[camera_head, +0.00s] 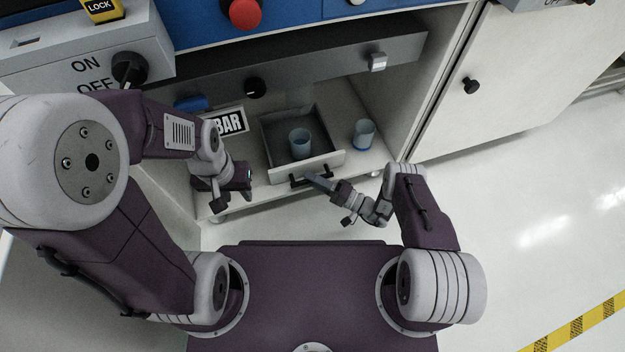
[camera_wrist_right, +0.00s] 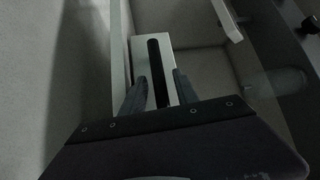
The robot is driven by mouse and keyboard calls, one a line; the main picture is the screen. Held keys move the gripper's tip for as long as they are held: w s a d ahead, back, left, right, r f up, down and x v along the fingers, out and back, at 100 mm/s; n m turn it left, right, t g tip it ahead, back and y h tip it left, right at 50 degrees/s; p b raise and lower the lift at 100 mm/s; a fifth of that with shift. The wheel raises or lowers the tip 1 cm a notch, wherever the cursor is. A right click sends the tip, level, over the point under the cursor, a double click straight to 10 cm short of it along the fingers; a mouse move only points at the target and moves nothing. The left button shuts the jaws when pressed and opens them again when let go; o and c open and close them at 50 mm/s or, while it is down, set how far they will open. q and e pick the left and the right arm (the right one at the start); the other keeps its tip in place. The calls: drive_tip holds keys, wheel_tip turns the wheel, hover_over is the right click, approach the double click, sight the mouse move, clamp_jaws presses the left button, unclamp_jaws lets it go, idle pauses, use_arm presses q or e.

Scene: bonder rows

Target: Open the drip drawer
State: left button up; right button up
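The drip drawer (camera_head: 333,160) is a shallow grey tray with a pale front, low in the open cabinet bay. Its inside is visible from above, and a bluish cup (camera_head: 300,145) stands in it. A black bar handle (camera_head: 298,183) is on its front; it also shows in the right wrist view (camera_wrist_right: 156,58). My right gripper (camera_head: 318,182) is at the handle. In the wrist view its fingers (camera_wrist_right: 160,82) are apart, one on each side of the bar, with gaps visible. My left gripper (camera_head: 232,200) is left of the drawer, fingers apart and empty.
A second bluish cup (camera_head: 363,134) stands on the bay floor right of the drawer. A grey panel with knobs (camera_head: 320,68) overhangs the bay. A white cabinet door (camera_head: 520,75) stands to the right. The floor at right is clear.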

clamp_jaws()
idle(1.2)
